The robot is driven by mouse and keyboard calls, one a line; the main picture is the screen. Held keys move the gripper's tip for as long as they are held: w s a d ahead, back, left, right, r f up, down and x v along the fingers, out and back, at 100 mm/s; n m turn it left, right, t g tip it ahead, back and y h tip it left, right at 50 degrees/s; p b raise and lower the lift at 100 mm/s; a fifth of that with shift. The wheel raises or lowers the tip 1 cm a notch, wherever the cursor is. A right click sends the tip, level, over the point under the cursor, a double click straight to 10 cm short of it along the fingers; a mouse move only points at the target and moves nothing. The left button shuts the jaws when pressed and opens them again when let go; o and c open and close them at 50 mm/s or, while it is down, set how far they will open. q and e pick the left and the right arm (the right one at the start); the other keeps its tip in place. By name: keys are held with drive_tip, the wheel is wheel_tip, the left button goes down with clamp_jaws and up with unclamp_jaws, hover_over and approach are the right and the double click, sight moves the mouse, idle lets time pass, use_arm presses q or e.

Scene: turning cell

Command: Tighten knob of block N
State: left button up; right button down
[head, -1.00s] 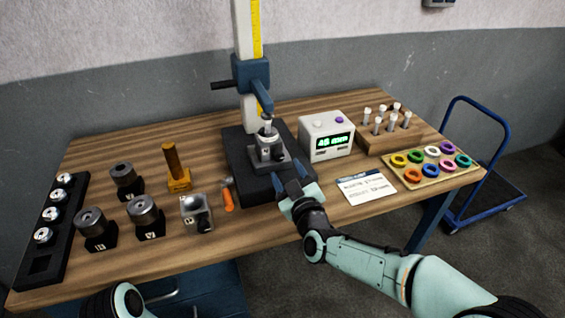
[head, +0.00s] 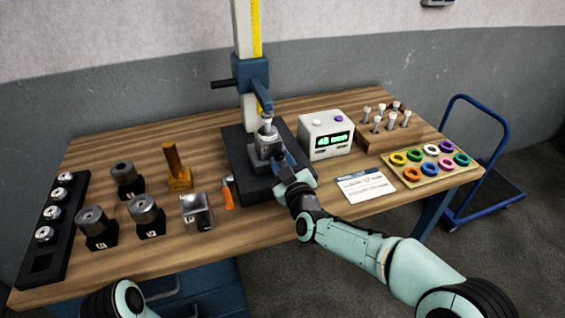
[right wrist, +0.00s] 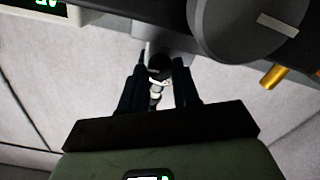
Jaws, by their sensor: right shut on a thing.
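A block with a round metal part on top (head: 266,148) stands on the dark base of the height gauge, under its probe. I cannot read a letter on it. My right gripper (head: 283,165) is at the block's front right side. In the right wrist view the two dark fingers (right wrist: 159,88) are shut on a small black knob (right wrist: 159,64), with a pale shaft showing below it. The large grey round part (right wrist: 255,25) is close above right. My left gripper is out of view; only part of my left arm shows at the bottom.
The gauge column (head: 245,75) rises behind the block. A display box (head: 326,137) stands close on the right, an orange-handled tool (head: 228,198) and a silver block (head: 198,211) on the left. Several dark blocks with cylinders are farther left. A card (head: 366,186) lies on the right.

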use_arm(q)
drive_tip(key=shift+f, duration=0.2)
use_arm(e)
drive_tip(key=m+b, duration=0.2)
drive_tip(key=shift+f+m, duration=0.15)
drive_tip(key=shift+m, duration=0.25)
drive_tip(key=m+b, duration=0.2)
drive_tip(key=shift+m, duration=0.3)
drive_tip(key=m+b, duration=0.4)
drive_tip(key=m, duration=0.4)
drive_tip(key=shift+b, duration=0.3)
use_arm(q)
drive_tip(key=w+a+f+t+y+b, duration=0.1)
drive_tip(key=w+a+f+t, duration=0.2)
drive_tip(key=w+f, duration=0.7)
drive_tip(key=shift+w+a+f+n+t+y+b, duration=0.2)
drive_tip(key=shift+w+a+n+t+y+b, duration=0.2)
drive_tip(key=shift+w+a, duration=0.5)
use_arm(e)
drive_tip(key=shift+m, duration=2.3)
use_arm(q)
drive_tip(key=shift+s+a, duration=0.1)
use_arm(e)
drive_tip(key=c, duration=0.8)
unclamp_jaws()
